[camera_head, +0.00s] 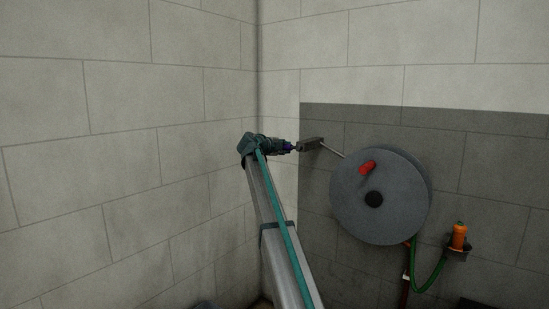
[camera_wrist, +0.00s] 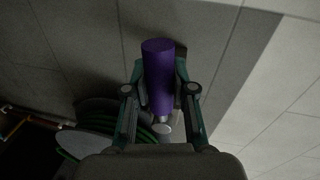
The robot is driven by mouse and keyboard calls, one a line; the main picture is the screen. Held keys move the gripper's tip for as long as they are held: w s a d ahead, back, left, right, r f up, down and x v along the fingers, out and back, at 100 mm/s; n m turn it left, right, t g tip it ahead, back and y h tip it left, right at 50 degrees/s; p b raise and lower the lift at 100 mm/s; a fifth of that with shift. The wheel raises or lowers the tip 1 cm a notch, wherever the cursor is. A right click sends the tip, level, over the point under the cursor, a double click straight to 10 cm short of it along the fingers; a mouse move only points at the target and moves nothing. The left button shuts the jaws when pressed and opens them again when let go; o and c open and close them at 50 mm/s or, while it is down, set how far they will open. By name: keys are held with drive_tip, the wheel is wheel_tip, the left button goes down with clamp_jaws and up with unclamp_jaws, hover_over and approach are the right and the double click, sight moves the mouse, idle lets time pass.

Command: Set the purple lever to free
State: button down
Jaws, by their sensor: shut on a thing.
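The purple lever handle (camera_wrist: 158,60) stands upright in the wrist view, between the two fingers of my gripper (camera_wrist: 160,78). The fingers are shut on its sides, and its top end sticks out beyond them. A pale metal end shows just below the handle. In the head view my gripper (camera_head: 294,148) is at the left of the grey reel, beside a dark block (camera_head: 312,143) with a thin rod running toward the reel. Only a small purple patch shows there, so the lever is mostly hidden. I see no marking for the free setting.
A large grey hose reel (camera_head: 350,212) with a red knob (camera_head: 367,167) is on the dark wall panel. An orange nozzle (camera_head: 459,237) on a green hose (camera_head: 433,275) hangs at its right. Coiled green hose (camera_wrist: 68,155) shows at lower left in the wrist view. Block walls meet close by at the left.

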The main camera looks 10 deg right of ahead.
drive_tip(key=shift+r, duration=0.1)
idle(0.4)
drive_tip(key=c, duration=0.9)
unclamp_jaws()
drive_tip(key=shift+s+a, duration=0.1)
drive_tip(key=v, duration=1.1)
drive_tip(key=shift+s+a+r, duration=0.15)
drive_tip(key=shift+s+a, duration=0.1)
drive_tip(key=shift+a, duration=0.1)
